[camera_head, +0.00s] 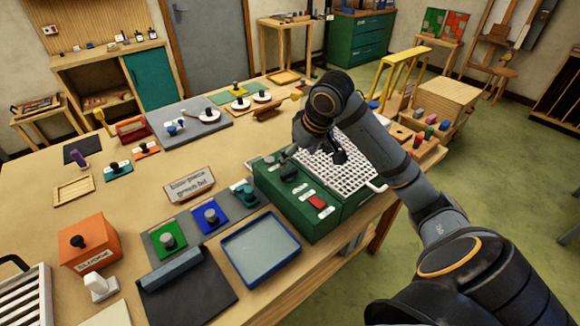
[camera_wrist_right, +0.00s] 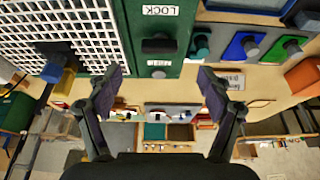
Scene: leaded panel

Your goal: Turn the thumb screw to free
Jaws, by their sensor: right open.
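The thumb screw is a dark knob (camera_wrist_right: 158,45) on the green box (camera_head: 268,186). In the wrist view it stands between a LOCK label (camera_wrist_right: 160,10) and a FREE label (camera_wrist_right: 159,62), both upside down. The knob (camera_head: 290,174) also shows in the head view. My right gripper (camera_wrist_right: 160,76) is open, its two pads apart with nothing held between them. It is over the rear end of the box, and the knob lies ahead of the pads, not between them. In the head view my right arm partly hides this gripper. My left gripper is not in view.
A red switch (camera_head: 317,202) is on the box, and a white grid (camera_head: 345,163) lies beside the knob. A blue-rimmed tray (camera_head: 262,250) and green (camera_head: 167,240) and blue (camera_head: 211,218) knob plates stand left of the box. A small sign (camera_head: 189,185) stands behind them.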

